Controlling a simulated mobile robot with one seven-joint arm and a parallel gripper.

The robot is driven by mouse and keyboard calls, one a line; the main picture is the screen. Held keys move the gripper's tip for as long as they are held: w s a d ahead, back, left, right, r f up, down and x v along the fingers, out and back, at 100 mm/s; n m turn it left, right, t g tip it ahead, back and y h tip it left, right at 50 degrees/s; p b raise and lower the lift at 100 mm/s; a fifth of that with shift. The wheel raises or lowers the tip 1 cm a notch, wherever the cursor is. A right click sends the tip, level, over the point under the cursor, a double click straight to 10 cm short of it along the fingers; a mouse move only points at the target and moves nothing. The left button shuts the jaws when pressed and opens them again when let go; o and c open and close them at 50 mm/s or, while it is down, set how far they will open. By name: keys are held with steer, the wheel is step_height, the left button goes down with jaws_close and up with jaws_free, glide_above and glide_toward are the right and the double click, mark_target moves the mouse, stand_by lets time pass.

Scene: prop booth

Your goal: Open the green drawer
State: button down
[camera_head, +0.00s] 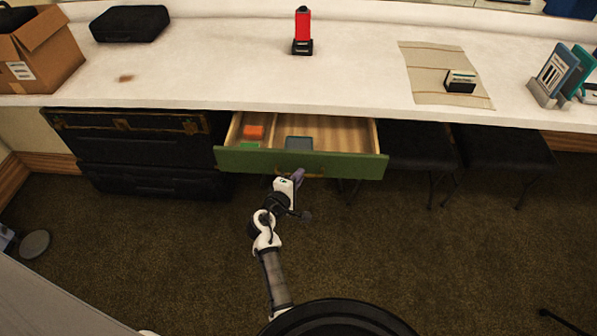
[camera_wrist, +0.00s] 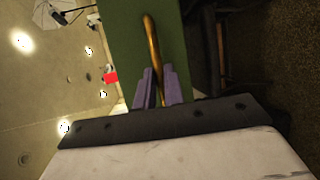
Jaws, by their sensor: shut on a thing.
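The green drawer (camera_head: 350,166) is pulled out from under the white counter, and its inside shows. In it lie an orange item (camera_head: 253,132), a green item (camera_head: 249,146) and a grey-blue item (camera_head: 299,143). My gripper (camera_head: 298,175) is at the middle of the drawer front. In the wrist view, the purple fingers (camera_wrist: 156,88) are shut on the brass handle (camera_wrist: 151,40), with the green drawer front (camera_wrist: 125,30) behind it. In the head view my gripper hides part of the handle.
Black trunks (camera_head: 140,140) stand left of the drawer. Black stools (camera_head: 500,148) stand to its right under the white counter (camera_head: 220,70). A red item on a black base (camera_head: 302,30) stands on the counter. The carpet (camera_head: 150,250) in front is mostly clear.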

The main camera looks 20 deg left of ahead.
steer(key=s+d, duration=0.1)
steer(key=s, duration=0.4)
steer(key=shift+s+d, duration=0.35)
steer(key=shift+s, duration=0.05)
steer(key=c, duration=1.5)
jaws_free()
steer(key=shift+s, duration=0.15)
